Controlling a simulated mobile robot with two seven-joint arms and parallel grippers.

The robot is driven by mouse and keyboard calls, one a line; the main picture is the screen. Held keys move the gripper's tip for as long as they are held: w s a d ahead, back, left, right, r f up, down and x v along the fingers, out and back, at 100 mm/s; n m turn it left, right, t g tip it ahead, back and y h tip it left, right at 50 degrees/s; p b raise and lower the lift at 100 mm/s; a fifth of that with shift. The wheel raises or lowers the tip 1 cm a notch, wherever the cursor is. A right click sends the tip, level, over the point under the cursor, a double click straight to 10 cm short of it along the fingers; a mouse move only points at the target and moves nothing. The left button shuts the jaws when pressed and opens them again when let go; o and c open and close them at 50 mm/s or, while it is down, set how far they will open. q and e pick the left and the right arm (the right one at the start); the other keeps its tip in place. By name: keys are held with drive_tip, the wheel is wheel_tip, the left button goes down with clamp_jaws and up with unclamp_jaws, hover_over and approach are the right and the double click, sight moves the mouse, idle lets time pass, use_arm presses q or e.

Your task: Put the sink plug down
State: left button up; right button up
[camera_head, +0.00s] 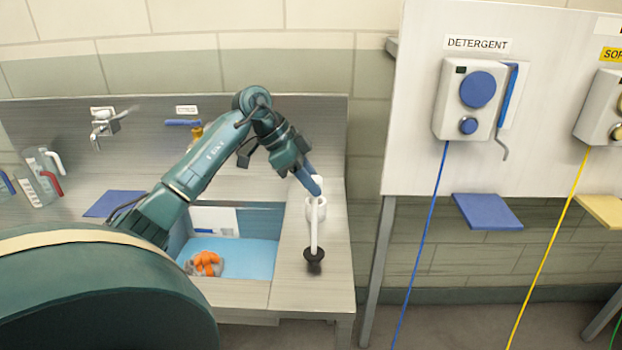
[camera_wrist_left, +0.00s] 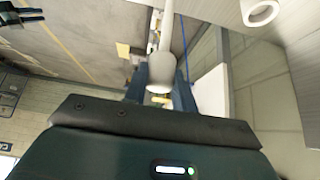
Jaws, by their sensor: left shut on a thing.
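The sink plug (camera_head: 314,254) has a black round foot and a long white upright handle. It is over the counter strip to the right of the sink (camera_head: 243,258). I cannot tell whether the foot touches the counter. My left gripper (camera_head: 317,188) is shut on the top of the white handle, with the fingers pointing down. In the left wrist view the white handle (camera_wrist_left: 160,72) shows between the two blue fingers, and the black foot is not clear there. My right gripper is not in view.
A white ring-shaped thing (camera_head: 318,207) stands on the counter close behind the handle. The sink holds blue water and orange items (camera_head: 205,263). Clear jugs (camera_head: 42,175) stand at the far left. A detergent dispenser (camera_head: 469,98) hangs on the panel at right.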

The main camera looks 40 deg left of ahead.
use_arm(q)
drive_tip(key=shift+f, duration=0.1)
drive_tip(key=o, duration=1)
drive_tip(key=shift+o, duration=0.2)
drive_tip(key=v, duration=1.2)
drive_tip(key=shift+b, duration=0.45)
